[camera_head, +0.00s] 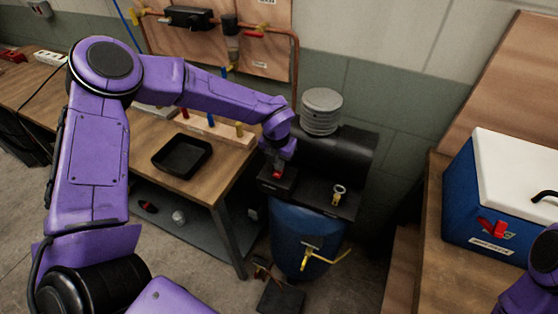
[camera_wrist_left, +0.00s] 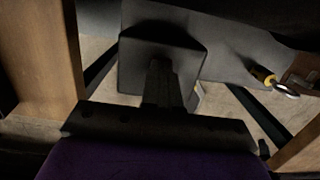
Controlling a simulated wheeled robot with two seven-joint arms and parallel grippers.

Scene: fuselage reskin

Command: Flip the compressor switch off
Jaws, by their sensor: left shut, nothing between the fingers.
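The compressor stands at the middle right of the head view, with a blue tank (camera_head: 305,235) under a black top (camera_head: 345,150). A small black switch box (camera_head: 272,186) sits at its left front, with a red switch (camera_head: 277,175) on it. Which way the switch is set cannot be told. My left gripper (camera_head: 279,165) is shut and empty, pointing down right at the switch; contact cannot be told. In the left wrist view the shut fingers (camera_wrist_left: 163,85) lie in front of a dark box (camera_wrist_left: 132,75), and the red switch is hidden. My right gripper is out of view.
A brass ring fitting (camera_head: 339,192) sits right of the switch box. A ribbed grey cylinder (camera_head: 321,110) rises behind. A wooden bench (camera_head: 215,185) with a black tray (camera_head: 182,157) stands left. A blue cooler (camera_head: 475,205) with a white lid is at right.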

